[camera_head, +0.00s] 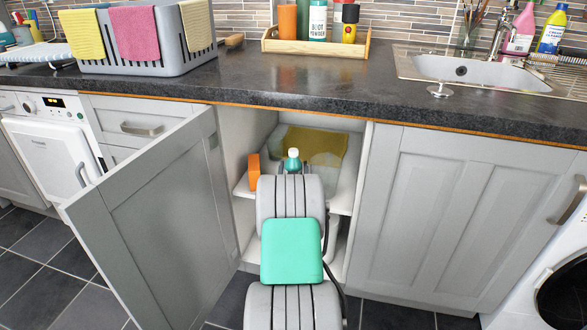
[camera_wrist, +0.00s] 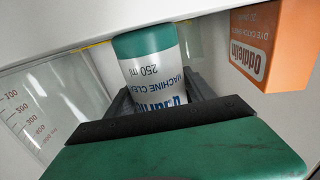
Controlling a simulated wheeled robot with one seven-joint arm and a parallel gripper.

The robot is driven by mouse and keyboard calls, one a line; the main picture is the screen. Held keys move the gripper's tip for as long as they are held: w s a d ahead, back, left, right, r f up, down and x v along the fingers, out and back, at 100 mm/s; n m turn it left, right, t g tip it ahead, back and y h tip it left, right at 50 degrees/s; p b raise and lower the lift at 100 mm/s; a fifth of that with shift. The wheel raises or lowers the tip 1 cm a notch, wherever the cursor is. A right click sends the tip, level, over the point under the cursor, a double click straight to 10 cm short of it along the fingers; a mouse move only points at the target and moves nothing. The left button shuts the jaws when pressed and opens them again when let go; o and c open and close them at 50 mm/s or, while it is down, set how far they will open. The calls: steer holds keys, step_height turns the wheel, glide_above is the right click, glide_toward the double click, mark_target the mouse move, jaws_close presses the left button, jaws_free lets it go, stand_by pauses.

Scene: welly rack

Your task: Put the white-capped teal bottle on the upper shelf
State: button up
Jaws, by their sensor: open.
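The teal bottle (camera_head: 292,164) with its white cap is upright at upper-shelf level inside the open cupboard. In the wrist view, which is upside down, the bottle (camera_wrist: 152,72) has a white label and a teal base band. Its base is at or very near the white upper shelf (camera_head: 342,200); contact is not clear. My gripper (camera_wrist: 165,98) is open, with its fingers on either side of the bottle. In the head view my arm hides most of the gripper and the bottle's lower part.
An orange box (camera_head: 254,172) stands close beside the bottle. A clear measuring jug (camera_wrist: 60,105) is on its other side. A yellow cloth (camera_head: 315,143) is behind. The cupboard door (camera_head: 150,215) stands open at the left. The dark worktop (camera_head: 300,88) overhangs the opening.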

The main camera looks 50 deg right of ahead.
steer(key=shift+r, duration=0.25)
steer(key=p+v, duration=0.3)
steer(key=v, duration=0.9)
steer(key=w+a+n+g+y, duration=0.15)
steer(key=w+a+y, duration=0.3)
steer(key=a, duration=0.65)
steer(key=w+a+n+g+y, duration=0.1)
steer(key=w+a+n+y, duration=0.3)
steer(key=a, duration=0.8)
steer(key=s+a+n+g+y, duration=0.2)
steer(key=s+a+g+y, duration=0.1)
steer(key=s+a, duration=0.6)
steer(key=s+a+r+n+g+y, duration=0.1)
steer(key=s+a+n+g+y, duration=0.2)
steer(key=s+a, duration=0.5)
steer(key=a, duration=0.6)
steer(key=shift+s+r, duration=0.3)
steer(key=shift+s, duration=0.05)
